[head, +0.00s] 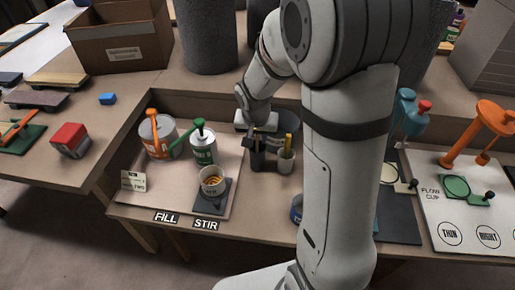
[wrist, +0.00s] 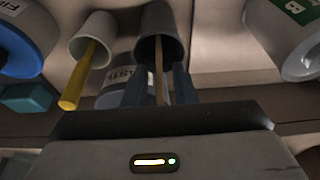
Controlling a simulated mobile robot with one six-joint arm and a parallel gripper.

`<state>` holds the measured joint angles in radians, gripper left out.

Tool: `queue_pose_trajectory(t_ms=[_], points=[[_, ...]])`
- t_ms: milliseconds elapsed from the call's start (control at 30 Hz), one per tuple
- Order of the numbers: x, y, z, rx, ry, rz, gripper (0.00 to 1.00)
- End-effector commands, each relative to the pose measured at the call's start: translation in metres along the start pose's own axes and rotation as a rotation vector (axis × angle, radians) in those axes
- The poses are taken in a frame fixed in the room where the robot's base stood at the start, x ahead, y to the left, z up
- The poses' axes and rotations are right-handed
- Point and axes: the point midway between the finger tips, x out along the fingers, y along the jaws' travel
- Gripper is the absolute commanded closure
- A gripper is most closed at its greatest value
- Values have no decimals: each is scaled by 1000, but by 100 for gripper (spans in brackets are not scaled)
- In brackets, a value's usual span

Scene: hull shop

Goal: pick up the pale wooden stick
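The pale wooden stick (wrist: 158,68) stands in a dark cup (wrist: 178,22) in the wrist view. My gripper (wrist: 160,88) is open, with one dark finger on each side of the stick and a small gap showing on both sides. The dark cup also shows in the head view (head: 257,160), directly below my gripper (head: 263,140). The stick itself is hidden there behind my gripper.
A green-and-white can (head: 204,150), an orange-topped can (head: 160,135) and a paper cup (head: 213,180) stand to the left. A flow cup stand (head: 470,140) is far right.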

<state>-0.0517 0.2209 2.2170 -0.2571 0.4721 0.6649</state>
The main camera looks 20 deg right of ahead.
Motion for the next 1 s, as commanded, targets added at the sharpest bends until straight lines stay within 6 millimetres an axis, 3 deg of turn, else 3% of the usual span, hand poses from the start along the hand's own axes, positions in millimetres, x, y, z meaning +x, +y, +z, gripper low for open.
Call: queue_pose_trajectory(t_ms=[300, 733, 867, 1000], points=[[0, 0, 0, -1, 0, 0, 100], [-2, -1, 0, -2, 1, -1, 100], [-16, -2, -5, -2, 4, -2, 100], [-44, -2, -12, -2, 5, -2, 100]])
